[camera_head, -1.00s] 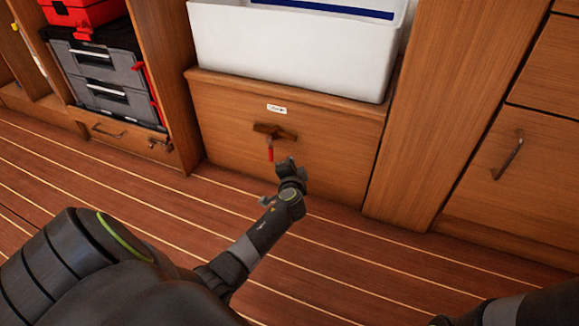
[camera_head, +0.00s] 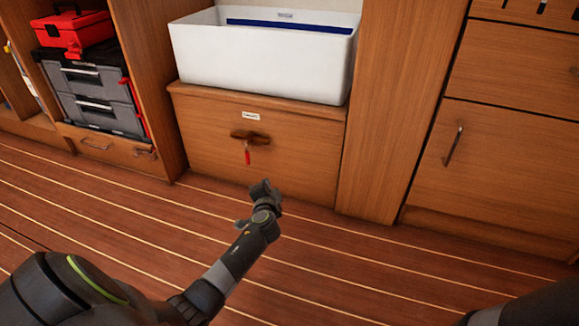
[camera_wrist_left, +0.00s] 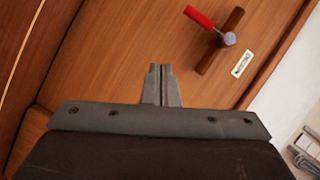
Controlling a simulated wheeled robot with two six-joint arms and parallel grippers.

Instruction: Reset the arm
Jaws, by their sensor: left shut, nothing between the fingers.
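My left gripper (camera_head: 265,188) reaches in over the plank floor in the head view, in front of a wooden drawer front. In the left wrist view the left gripper (camera_wrist_left: 161,72) is shut with nothing between its fingers. My right gripper is not in view; only a dark part of my body shows at the bottom right.
A white bin (camera_head: 262,62) stands on the drawer unit (camera_head: 205,145). A red toolbox (camera_head: 72,30) sits on grey cases (camera_head: 97,85) in a cubby at the left. A cabinet with a metal handle (camera_head: 453,146) is at the right. The striped floor (camera_head: 330,265) is clear.

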